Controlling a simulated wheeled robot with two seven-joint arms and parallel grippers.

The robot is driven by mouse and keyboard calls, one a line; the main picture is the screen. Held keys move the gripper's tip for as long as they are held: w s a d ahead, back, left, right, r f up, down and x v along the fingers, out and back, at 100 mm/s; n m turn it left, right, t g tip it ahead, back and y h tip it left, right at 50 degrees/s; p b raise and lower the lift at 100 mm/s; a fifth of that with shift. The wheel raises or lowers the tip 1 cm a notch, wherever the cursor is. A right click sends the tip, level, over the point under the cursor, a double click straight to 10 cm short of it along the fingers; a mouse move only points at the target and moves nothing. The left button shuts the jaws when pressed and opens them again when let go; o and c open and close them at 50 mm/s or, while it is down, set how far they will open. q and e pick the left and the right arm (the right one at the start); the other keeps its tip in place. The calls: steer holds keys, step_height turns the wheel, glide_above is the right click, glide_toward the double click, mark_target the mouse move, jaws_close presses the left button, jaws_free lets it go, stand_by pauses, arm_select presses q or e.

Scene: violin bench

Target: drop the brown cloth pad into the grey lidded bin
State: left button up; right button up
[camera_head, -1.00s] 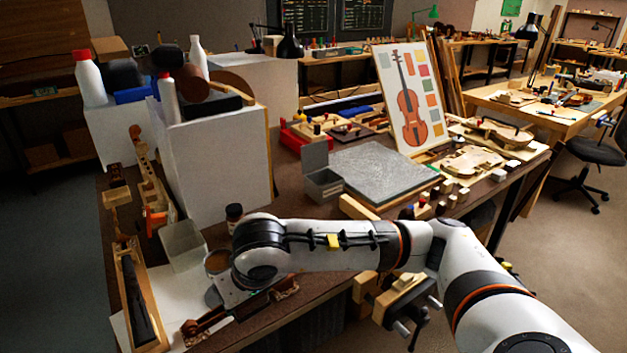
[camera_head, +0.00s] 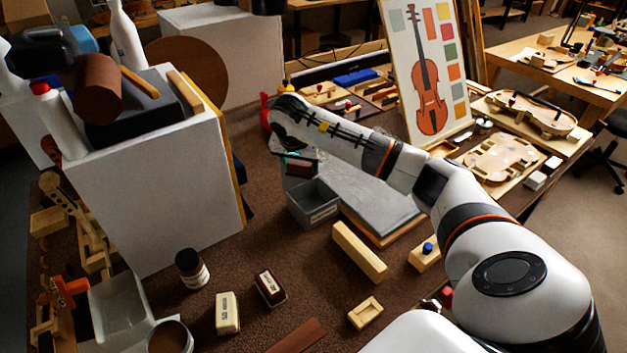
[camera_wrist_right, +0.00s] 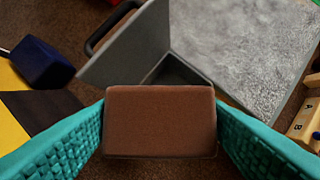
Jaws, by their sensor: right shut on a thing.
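The brown cloth pad (camera_wrist_right: 160,122) is a reddish-brown block held between the teal fingers of my right gripper (camera_wrist_right: 160,135). In the head view, the pad (camera_head: 302,169) shows just under my right gripper (camera_head: 296,161), above the open grey bin (camera_head: 312,207). In the right wrist view, the bin's dark opening (camera_wrist_right: 182,72) lies beyond the pad, which hides part of the bin. The bin's lid (camera_wrist_right: 130,45) stands raised, with a dark handle at its edge. The pad looks apart from the bin. My left gripper is not in view.
A grey stone slab (camera_head: 365,195) lies right of the bin. A wooden block (camera_head: 359,251) is in front. A dark jar (camera_head: 192,268), a cream block (camera_head: 228,313) and a dark red block (camera_head: 270,288) stand nearer. A large white box (camera_head: 155,190) rises at left.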

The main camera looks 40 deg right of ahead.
arm_select(q)
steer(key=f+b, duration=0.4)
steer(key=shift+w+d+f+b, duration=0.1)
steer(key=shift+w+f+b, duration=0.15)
steer(key=shift+b, duration=0.15)
arm_select(e)
steer(key=d+f+m+g, duration=0.1)
steer(key=d+f+m, duration=0.1)
steer(key=d+f, duration=0.3)
steer(key=shift+s+d+f, duration=0.3)
steer(key=shift+d+f, duration=0.05)
steer(key=shift+f, duration=0.45)
steer(key=o, duration=1)
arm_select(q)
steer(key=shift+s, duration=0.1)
arm_select(e)
steer(key=shift+r, duration=0.1)
steer(key=v, duration=1.1)
steer(key=shift+s+a+r, duration=0.1)
steer(key=shift+a+r, duration=0.2)
steer(key=shift+a, duration=0.05)
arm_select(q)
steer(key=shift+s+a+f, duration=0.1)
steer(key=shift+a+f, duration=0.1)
